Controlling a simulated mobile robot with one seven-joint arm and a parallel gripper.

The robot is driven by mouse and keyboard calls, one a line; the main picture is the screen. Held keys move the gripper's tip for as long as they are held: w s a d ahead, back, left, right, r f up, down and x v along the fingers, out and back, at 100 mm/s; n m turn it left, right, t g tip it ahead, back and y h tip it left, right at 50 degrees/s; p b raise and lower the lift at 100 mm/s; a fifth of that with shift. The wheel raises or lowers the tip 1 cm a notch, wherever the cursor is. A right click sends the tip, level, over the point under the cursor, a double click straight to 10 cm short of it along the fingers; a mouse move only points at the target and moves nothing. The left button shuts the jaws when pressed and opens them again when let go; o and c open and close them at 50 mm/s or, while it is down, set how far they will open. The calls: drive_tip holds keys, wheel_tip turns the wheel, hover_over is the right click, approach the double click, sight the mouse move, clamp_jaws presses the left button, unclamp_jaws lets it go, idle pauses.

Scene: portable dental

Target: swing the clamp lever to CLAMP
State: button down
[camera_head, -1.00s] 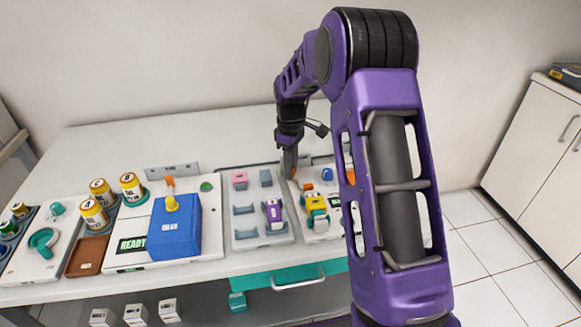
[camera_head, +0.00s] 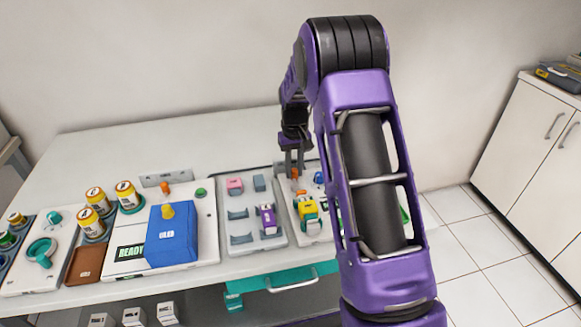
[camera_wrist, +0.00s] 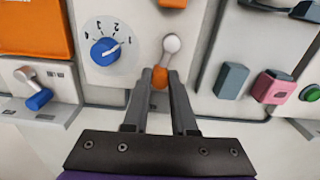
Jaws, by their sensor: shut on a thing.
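The clamp lever shows in the wrist view as a silver ball-like pivot (camera_wrist: 171,44) with a short arm and an orange handle (camera_wrist: 160,77). The lever's arm points toward my gripper, slightly left of straight. My gripper (camera_wrist: 160,73) is shut on the orange handle, one dark finger on each side. In the head view my gripper (camera_head: 295,172) reaches down at the back left of the white panel (camera_head: 312,232). The fingers partly hide the handle, and no CLAMP marking is readable.
A dial with a blue knob (camera_wrist: 105,50) sits close left of my fingers in the wrist view. Grey (camera_wrist: 231,80) and pink (camera_wrist: 273,86) blocks stand to the right. A blue-handled lever (camera_wrist: 38,99) is farther left. A yellow part (camera_head: 307,212) lies in front of my gripper.

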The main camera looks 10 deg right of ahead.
drive_tip(key=shift+s+d+m+p, duration=0.15)
drive_tip(key=shift+d+m, duration=0.2)
drive_tip(key=shift+m, duration=0.6)
drive_tip(key=shift+s+d+m+p, duration=0.15)
drive_tip(key=shift+d+m, duration=0.15)
drive_tip(key=shift+m, duration=0.65)
drive_tip(key=c, duration=0.7)
unclamp_jaws()
wheel_tip(320, 180, up, 18)
drive_tip(key=shift+f+p, duration=0.25)
drive_tip(key=shift+p, duration=0.7)
